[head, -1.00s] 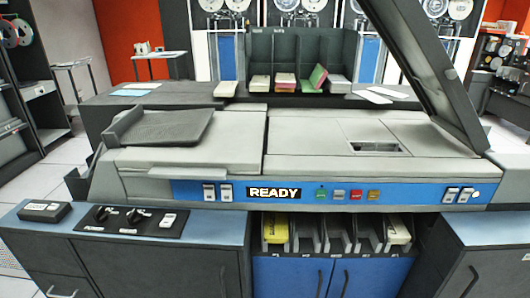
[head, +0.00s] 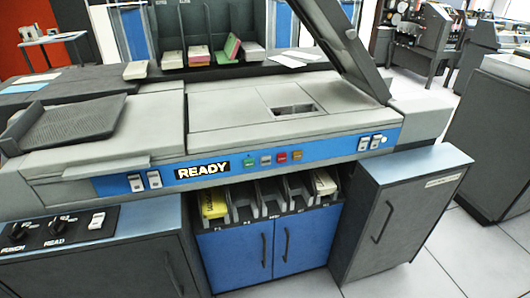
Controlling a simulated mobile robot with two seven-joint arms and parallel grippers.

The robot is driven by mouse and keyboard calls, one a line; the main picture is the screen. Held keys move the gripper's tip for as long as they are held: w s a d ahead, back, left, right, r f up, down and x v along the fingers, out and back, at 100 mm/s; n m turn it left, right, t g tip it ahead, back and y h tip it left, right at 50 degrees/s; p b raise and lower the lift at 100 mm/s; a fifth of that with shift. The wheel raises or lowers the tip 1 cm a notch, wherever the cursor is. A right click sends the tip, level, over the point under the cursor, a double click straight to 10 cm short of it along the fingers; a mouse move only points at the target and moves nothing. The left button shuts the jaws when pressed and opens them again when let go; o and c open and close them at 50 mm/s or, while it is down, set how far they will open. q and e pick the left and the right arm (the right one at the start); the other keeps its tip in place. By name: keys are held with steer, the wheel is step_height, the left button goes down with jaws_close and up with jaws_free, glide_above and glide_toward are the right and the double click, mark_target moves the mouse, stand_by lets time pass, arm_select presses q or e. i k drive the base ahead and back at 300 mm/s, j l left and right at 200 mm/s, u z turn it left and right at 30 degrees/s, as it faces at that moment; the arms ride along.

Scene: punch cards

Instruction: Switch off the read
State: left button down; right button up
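A black control panel (head: 75,232) lies on the blue-grey top of the low left cabinet, at the lower left of the head view. On it, the knob labelled READ (head: 59,226) stands to the right of the knob labelled PUNCH (head: 18,232). Both knobs are dark and small, and I cannot tell their exact setting. A white rocker switch (head: 97,220) sits on the same panel, to the right of the READ knob. The machine's blue front strip carries a lit READY sign (head: 202,170). Neither of my grippers is in view.
The card machine (head: 130,140) has a raised grey lid (head: 335,45). Blue doors (head: 225,258) and card stackers (head: 270,200) are below. A yellow card stack (head: 213,204) lies in the left stacker. A grey cabinet (head: 400,215) juts forward at right, with clear floor (head: 440,265) beside it.

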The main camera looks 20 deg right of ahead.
mark_target(363, 145)
steer(key=z, duration=1.35)
